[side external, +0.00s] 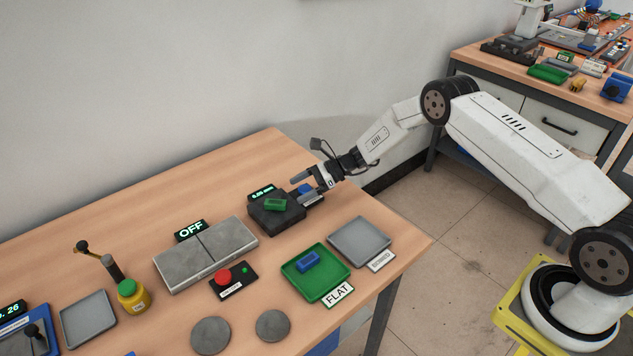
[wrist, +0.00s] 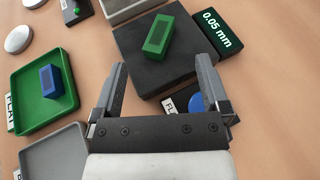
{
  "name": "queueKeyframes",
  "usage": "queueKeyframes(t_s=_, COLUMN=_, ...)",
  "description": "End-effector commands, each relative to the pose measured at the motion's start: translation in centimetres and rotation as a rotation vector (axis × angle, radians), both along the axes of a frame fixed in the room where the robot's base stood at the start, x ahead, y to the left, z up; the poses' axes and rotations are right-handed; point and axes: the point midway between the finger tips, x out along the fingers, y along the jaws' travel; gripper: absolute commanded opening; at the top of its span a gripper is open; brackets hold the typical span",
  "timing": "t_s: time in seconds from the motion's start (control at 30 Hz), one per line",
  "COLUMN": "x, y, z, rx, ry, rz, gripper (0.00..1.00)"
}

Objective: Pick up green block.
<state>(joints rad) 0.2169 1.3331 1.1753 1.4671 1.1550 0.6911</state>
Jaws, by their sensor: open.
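The green block (side external: 275,204) lies on top of a dark measuring device (side external: 264,223) with a small lit display. In the wrist view the green block (wrist: 158,37) rests on the device's black plate (wrist: 138,72), ahead of my fingertips and roughly between their lines. My gripper (side external: 306,186) is at the device's right side, with its jaws open and empty. In the wrist view the gripper (wrist: 161,72) has its fingers wide apart, with the fingertips short of the block and not touching it.
A green tray (side external: 334,268) labelled FLAT holds a blue block (side external: 308,261). A grey tray (side external: 359,241) is beside it. A blue button (wrist: 197,103) is near my right finger. A grey heater (side external: 205,254) reads OFF.

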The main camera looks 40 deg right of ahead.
Motion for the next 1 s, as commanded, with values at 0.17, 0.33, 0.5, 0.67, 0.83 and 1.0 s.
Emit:
queueKeyframes(t_s=0.17, x=0.4, y=1.3, z=-0.6, rx=0.0, ry=0.001, rz=0.002, gripper=0.96)
queueKeyframes(t_s=0.33, x=0.6, y=1.5, z=-0.7, rx=0.0, ry=-0.001, rz=0.001, gripper=0.96)
queueKeyframes(t_s=0.5, x=0.7, y=2.0, z=-0.9, rx=-0.001, ry=-0.001, rz=0.003, gripper=0.96)
queueKeyframes(t_s=0.67, x=1.1, y=3.4, z=-1.5, rx=-0.002, ry=0.0, rz=0.004, gripper=0.96)
queueKeyframes(t_s=0.83, x=1.8, y=5.0, z=-2.3, rx=-0.002, ry=0.001, rz=0.002, gripper=0.96)
queueKeyframes(t_s=1.0, x=2.2, y=5.9, z=-2.6, rx=-0.004, ry=0.001, rz=0.0, gripper=0.96)
